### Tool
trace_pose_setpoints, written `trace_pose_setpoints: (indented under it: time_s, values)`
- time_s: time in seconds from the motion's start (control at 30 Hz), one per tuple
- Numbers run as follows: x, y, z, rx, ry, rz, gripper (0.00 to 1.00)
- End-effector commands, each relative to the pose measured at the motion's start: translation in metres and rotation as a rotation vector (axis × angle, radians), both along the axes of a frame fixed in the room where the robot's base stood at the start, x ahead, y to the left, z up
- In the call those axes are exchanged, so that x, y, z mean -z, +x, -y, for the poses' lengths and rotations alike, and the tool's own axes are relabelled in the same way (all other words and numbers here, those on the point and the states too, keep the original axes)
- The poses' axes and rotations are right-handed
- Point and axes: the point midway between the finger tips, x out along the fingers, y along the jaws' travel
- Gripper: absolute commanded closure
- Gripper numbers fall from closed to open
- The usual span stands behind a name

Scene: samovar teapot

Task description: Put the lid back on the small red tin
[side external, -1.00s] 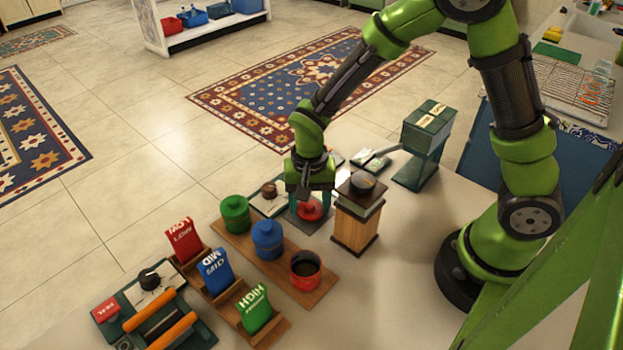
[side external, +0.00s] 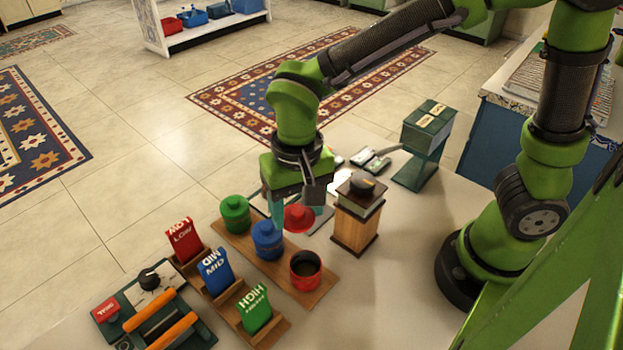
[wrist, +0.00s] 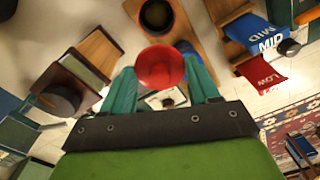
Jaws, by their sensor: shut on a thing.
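The small red tin (side external: 305,272) stands without its lid at the near end of a wooden board, its dark inside showing. It also shows at the top of the wrist view (wrist: 157,16). My gripper (side external: 298,212) is shut on the red lid (side external: 299,218), which is held in the air beyond the tin and beside the blue tin. In the wrist view the red lid (wrist: 160,66) sits between the two teal fingers. The lid is apart from the tin.
A blue tin (side external: 267,240) and a green tin (side external: 235,214), both lidded, stand on the same wooden board (side external: 290,243). A wooden grinder (side external: 356,226) stands right of my gripper. LOW, MID and HIGH cards (side external: 255,309) stand at the left. A green machine (side external: 425,135) stands behind.

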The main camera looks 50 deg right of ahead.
Motion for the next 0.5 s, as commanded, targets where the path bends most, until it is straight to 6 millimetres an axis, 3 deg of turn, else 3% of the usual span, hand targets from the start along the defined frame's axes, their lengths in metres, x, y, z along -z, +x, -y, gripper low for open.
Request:
trace_pose_setpoints:
  time_s: [0.1,0.2,0.5]
  values:
    - [-0.004,-0.022,-0.018,-0.097,-0.003,0.0,0.68]
    - [-0.003,-0.032,-0.021,-0.135,-0.011,-0.007,0.68]
    - [0.018,-0.035,-0.02,-0.147,-0.019,-0.015,0.68]
